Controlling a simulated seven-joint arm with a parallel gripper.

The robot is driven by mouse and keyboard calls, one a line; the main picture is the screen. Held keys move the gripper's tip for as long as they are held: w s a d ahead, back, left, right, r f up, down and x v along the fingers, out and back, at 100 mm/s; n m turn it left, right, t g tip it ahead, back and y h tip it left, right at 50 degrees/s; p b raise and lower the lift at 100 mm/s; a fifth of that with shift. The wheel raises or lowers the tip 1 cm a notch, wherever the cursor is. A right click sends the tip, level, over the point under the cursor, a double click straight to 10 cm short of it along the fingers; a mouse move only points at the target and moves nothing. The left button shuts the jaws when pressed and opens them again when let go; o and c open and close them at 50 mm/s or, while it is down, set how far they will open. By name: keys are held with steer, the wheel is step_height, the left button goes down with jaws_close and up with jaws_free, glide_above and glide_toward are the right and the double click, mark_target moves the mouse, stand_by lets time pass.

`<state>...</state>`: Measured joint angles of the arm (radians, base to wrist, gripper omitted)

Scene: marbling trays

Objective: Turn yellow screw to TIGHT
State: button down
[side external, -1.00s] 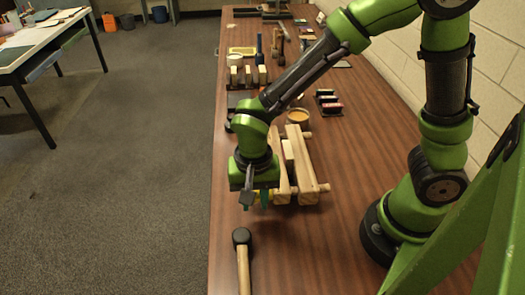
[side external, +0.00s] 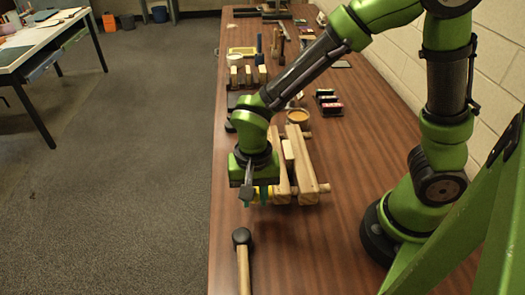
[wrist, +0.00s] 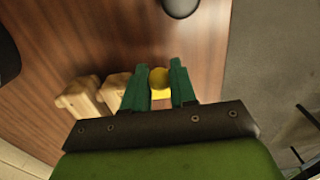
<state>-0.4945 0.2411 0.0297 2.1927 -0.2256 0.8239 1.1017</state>
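The yellow screw (wrist: 159,79) is a round yellow knob at the near-left end of a wooden clamp (side external: 306,170) that lies on the table. The clamp has two long pale wooden bars joined by crosswise rods. In the wrist view the clamp's bar ends (wrist: 83,101) show left of my fingers. My gripper (wrist: 159,86) has its two green fingers on either side of the yellow knob, and they appear to touch it. In the side view my gripper (side external: 255,196) points down and mostly hides the yellow screw. No TIGHT mark can be read.
A mallet with a black head (side external: 242,237) lies close in front of my gripper. A bowl of orange stuff (side external: 298,116) and dark-and-red blocks (side external: 329,102) stand behind the clamp. The brown table (side external: 330,250) is clear at the front right; its left edge is near.

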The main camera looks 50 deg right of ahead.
steer(key=shift+s+a+f, duration=0.3)
steer(key=shift+f, duration=0.15)
steer(key=shift+s+a+f, duration=0.15)
steer(key=shift+f, duration=0.35)
steer(key=shift+s+f, duration=0.1)
steer(key=shift+f, duration=0.1)
steer(key=c, duration=1.2)
jaws_free()
steer(key=shift+r, duration=0.1)
steer(key=shift+r, duration=0.25)
